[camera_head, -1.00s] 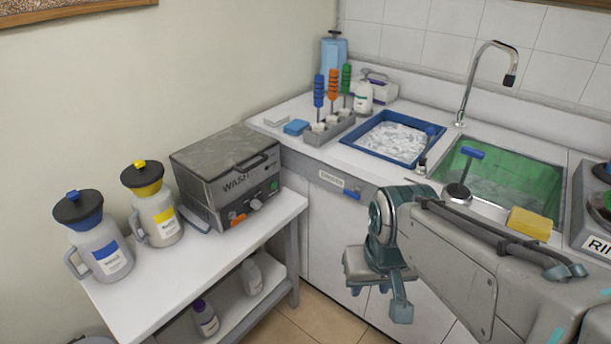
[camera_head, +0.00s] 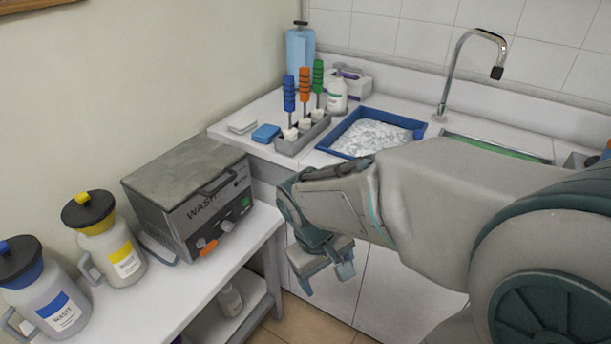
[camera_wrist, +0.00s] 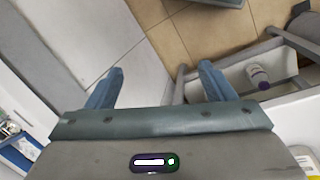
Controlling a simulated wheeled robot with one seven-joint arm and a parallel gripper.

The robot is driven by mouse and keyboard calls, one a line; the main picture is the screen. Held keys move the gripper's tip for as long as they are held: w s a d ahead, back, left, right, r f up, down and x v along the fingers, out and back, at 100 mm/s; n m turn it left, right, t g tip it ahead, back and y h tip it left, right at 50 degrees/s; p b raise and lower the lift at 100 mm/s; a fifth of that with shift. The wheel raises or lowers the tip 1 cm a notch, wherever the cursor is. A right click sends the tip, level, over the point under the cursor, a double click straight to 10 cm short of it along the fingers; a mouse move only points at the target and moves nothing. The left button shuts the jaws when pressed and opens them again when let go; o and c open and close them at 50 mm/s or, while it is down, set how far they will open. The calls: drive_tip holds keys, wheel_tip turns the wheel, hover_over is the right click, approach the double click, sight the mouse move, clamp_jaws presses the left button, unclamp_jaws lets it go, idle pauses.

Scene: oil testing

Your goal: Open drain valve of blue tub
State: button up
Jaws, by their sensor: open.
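The blue tub (camera_head: 341,131), filled with white foam or ice, sits in the counter in the head view. A small blue knob (camera_head: 418,134) shows at its right corner. No drain valve can be made out now; my arm covers part of the cabinet front below the tub. My gripper (camera_head: 327,266) is in front of the white cabinet, below counter height, to the right of the cart. In the wrist view my gripper (camera_wrist: 160,83) has its two blue-grey fingers wide apart with nothing between them.
The cart on the left carries a WASH unit (camera_head: 190,200) and waste jugs with yellow (camera_head: 110,240) and blue (camera_head: 45,290) collars. Bottles stand on its lower shelf (camera_wrist: 258,76). The rack of colored-handled tools (camera_head: 300,135) stands beside the tub. Tiled floor (camera_wrist: 200,30) is open below.

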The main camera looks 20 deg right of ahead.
drive_tip(key=w+d+f+n+h, duration=0.5)
drive_tip(key=d+f+n+h, duration=0.2)
drive_tip(key=f+n+h, duration=0.15)
drive_tip(key=w+a+f+n+t+h+b, duration=0.1)
drive_tip(key=w+a+n+t+h, duration=0.3)
drive_tip(key=w+n+t, duration=0.95)
drive_tip(key=w+d, duration=0.2)
drive_tip(key=d, duration=0.1)
drive_tip(key=w+d+g, duration=0.1)
drive_tip(key=w+d, duration=0.1)
drive_tip(key=d, duration=0.1)
drive_tip(key=w+d+n+g, duration=0.1)
drive_tip(key=w+d, duration=0.1)
drive_tip(key=d, duration=0.2)
drive_tip(key=shift+w+y, duration=0.15)
drive_tip(key=shift+y, duration=0.2)
drive_tip(key=shift+c, duration=0.3)
drive_tip(key=c, duration=0.9)
